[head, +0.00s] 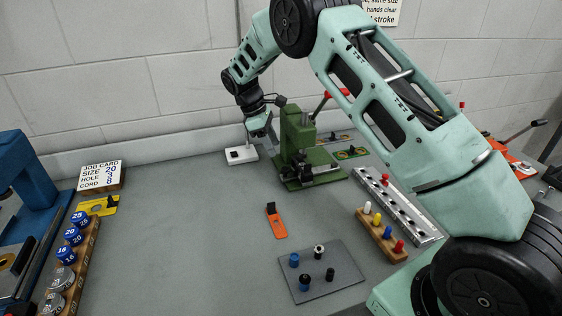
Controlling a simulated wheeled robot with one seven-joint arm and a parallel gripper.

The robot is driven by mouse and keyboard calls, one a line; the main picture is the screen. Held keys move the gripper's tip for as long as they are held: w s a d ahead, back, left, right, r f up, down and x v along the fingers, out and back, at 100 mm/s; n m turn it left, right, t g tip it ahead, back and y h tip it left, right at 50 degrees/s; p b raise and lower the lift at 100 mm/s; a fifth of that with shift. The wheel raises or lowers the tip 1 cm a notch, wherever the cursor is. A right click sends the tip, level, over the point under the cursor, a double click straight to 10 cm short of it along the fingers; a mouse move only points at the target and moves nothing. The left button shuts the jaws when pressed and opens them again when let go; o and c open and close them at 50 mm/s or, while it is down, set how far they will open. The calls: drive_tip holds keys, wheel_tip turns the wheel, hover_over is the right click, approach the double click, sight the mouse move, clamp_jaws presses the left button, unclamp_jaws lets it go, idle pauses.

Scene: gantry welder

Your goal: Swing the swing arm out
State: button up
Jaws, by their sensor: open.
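A green bench machine (297,150) with a red-tipped lever (335,92) stands at the back middle of the bench. I cannot clearly make out which part is the swing arm. My gripper (268,138) is open, pointing down just left of the green machine's upright. It is small in view, and I cannot tell whether it touches anything. A white base with a thin post (240,155) stands close to its left.
An orange tool (277,222) and a grey peg plate (321,271) lie in front. A wooden peg rack (381,235) and a metal rail (400,205) are to the right. A blue machine (28,185) and a wooden block rack (72,265) stand left. Bench centre-left is clear.

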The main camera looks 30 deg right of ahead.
sight(284, 168)
drive_tip(key=p+x, duration=0.1)
drive_tip(key=x, duration=0.6)
drive_tip(key=shift+d+f, duration=0.2)
drive_tip(key=shift+f, duration=0.15)
clamp_jaws()
